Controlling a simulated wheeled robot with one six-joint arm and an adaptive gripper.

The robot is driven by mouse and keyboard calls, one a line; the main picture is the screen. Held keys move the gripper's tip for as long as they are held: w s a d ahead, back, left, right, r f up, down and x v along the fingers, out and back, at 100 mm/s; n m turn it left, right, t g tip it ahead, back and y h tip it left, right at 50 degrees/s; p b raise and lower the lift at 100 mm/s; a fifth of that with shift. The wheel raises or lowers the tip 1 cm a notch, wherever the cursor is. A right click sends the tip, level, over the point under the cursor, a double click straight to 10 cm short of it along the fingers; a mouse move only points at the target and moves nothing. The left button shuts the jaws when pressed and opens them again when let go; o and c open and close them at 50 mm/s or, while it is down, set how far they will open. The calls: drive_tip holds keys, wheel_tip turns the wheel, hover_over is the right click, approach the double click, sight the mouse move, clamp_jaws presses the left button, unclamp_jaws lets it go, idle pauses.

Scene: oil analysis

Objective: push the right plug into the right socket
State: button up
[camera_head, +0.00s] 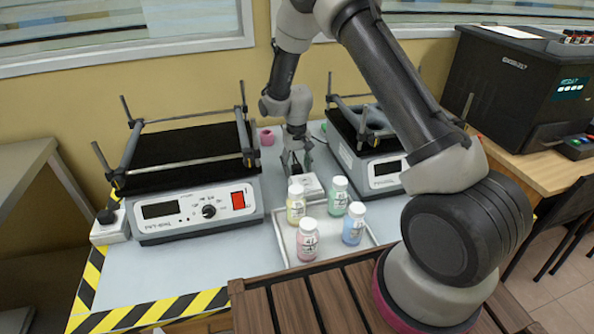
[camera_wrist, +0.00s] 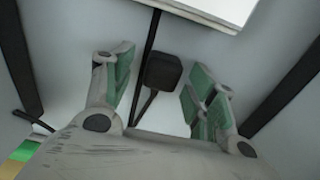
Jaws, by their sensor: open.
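The right plug is a small black block (camera_wrist: 162,71) with a dark cable in the wrist view. It lies between the two green-padded fingers of my gripper (camera_wrist: 156,84). The fingers are open, with a visible gap on each side of the plug. In the head view my gripper (camera_head: 298,162) points down between the two shakers, behind the bottles. A white box (camera_head: 313,186), apparently the right socket, is beside it. A white edge (camera_wrist: 215,6) at the top of the wrist view may be this box. The plug cannot be made out in the head view.
A tray (camera_head: 285,238) with several capped bottles stands in front of my gripper. The left shaker (camera_head: 198,205) and right shaker (camera_head: 380,172) flank it. Another white socket box (camera_head: 110,228) sits at the left. A pink item (camera_head: 267,138) is near the wall.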

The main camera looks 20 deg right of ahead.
sight(296, 165)
drive_tip(key=shift+c, duration=0.2)
drive_tip(key=c, duration=1)
wheel_tip(296, 165, up, 10)
drive_tip(key=shift+f, duration=0.1)
